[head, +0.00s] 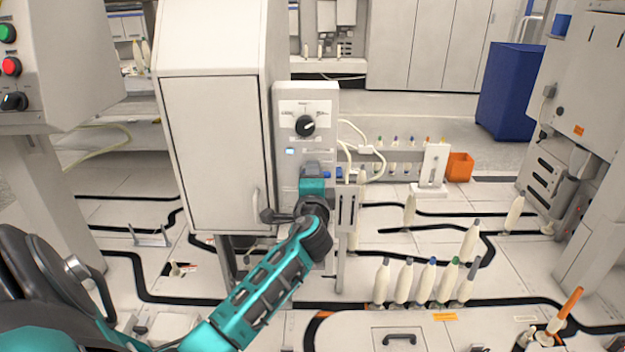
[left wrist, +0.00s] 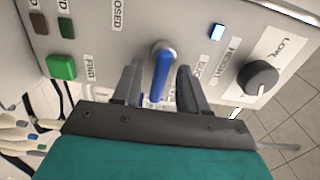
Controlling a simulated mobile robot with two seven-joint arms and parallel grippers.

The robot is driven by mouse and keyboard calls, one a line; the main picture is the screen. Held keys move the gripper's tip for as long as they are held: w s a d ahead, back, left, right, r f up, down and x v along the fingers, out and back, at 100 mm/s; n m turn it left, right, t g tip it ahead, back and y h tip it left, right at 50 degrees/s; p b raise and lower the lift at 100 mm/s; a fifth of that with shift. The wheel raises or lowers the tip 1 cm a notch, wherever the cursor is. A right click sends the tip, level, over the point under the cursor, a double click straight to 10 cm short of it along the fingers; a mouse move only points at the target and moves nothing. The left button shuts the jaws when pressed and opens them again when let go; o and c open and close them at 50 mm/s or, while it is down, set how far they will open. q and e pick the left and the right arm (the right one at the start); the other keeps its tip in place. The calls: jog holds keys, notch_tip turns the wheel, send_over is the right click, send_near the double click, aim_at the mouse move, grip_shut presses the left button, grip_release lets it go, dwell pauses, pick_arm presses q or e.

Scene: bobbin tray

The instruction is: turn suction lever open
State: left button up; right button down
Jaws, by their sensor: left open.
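The suction lever (left wrist: 159,75) is a blue handle on a round metal pivot, on the grey control panel (left wrist: 100,15). In the left wrist view it stands between the two dark fingers of my left gripper (left wrist: 157,84), with a visible gap on each side. The gripper is open and its fingers are close to the panel. In the head view my left gripper (head: 314,188) is at the lower part of the upright panel (head: 290,165) and hides most of the lever area. My right gripper is in neither view.
A black rotary knob (head: 305,126) sits higher on the panel; it also shows in the left wrist view (left wrist: 262,78). A green button (left wrist: 61,67) is on the panel's other side. A white cabinet (head: 210,140) stands left of the panel. Several bobbins (head: 406,282) stand at lower right.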

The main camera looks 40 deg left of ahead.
pick_arm(q)
jog(key=shift+s, duration=0.1)
jog(key=v, duration=1.2)
jog(key=shift+s+d, duration=0.25)
jog(key=shift+d, duration=0.05)
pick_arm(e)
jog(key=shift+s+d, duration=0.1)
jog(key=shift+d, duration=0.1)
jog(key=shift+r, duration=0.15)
pick_arm(q)
jog(key=s+d+f+n+g+h+p, duration=0.1)
jog(key=s+d+f+n+h+p, duration=0.2)
jog(key=s+d+f+h, duration=0.3)
jog(key=s+d+f+n+g+h+p, duration=0.2)
jog(key=s+d+f+n+h+p, duration=0.2)
jog(key=s+d+f+h, duration=0.3)
jog(key=d+f+p, duration=0.1)
jog(key=d+f, duration=0.1)
jog(key=d, duration=0.3)
jog(key=shift+s+h, duration=0.15)
jog(key=shift+h, duration=0.25)
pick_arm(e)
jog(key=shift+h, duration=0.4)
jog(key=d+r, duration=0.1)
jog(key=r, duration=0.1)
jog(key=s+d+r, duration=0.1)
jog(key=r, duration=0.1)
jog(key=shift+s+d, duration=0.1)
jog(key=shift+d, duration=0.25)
